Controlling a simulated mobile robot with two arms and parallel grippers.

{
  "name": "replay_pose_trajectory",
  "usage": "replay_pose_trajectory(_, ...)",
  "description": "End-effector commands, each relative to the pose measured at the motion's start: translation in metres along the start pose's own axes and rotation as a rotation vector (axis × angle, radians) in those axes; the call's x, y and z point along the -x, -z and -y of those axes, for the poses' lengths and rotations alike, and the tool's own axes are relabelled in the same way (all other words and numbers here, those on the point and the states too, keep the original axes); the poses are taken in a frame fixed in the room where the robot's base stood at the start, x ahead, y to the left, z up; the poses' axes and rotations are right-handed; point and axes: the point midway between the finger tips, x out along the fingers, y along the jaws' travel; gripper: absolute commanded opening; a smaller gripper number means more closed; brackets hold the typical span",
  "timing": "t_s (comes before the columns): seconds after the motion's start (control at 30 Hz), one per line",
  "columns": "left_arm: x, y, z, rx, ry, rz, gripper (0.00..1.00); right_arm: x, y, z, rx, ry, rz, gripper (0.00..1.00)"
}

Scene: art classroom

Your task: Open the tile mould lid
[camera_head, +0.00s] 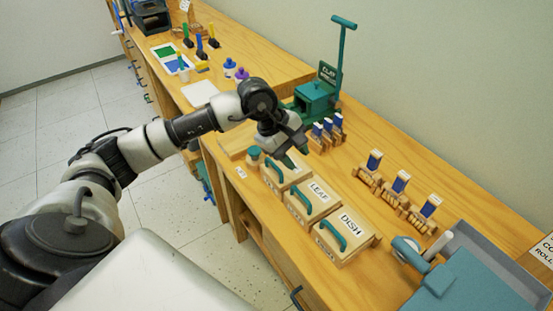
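Three wooden moulds with teal handles stand in a row on the bench. The far one (285,174) has a label partly hidden by my gripper, so I cannot read it. The middle one is labelled LEAF (313,202) and the near one DISH (345,236). All three lids look closed. My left gripper (297,154) is just above and behind the far mould, pointing down, and its fingers look apart with nothing between them. I cannot tell whether it touches the mould. My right gripper is out of view.
A teal clay press with a tall lever (318,95) stands behind my gripper. Stamps on wooden racks (400,182) stand to the right, with a blue-grey roller machine (470,280) at lower right. Paint items (200,48) are at the far left. Bench between moulds and stamps is clear.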

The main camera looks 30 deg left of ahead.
Motion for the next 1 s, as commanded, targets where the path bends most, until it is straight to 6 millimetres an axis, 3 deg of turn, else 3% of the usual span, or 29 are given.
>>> replay_pose_trajectory(0.03,0.015,0.023,0.002,-0.040,0.043,-0.111,0.38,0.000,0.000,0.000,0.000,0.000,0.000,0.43)
replay_pose_trajectory(0.1,0.031,0.045,0.006,-0.076,0.101,-0.223,0.38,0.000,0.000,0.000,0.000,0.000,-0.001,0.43)
replay_pose_trajectory(0.27,0.046,0.067,0.012,-0.103,0.168,-0.333,0.38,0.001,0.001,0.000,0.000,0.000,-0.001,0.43)
replay_pose_trajectory(0.37,0.039,0.071,0.014,-0.104,0.175,-0.337,0.38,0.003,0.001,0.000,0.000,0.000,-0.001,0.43)
replay_pose_trajectory(0.8,-0.034,0.095,0.025,-0.103,0.172,-0.332,0.38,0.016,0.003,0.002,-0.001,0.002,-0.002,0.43)
replay_pose_trajectory(1.0,-0.050,0.101,0.028,-0.103,0.170,-0.334,0.38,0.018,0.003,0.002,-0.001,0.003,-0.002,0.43)
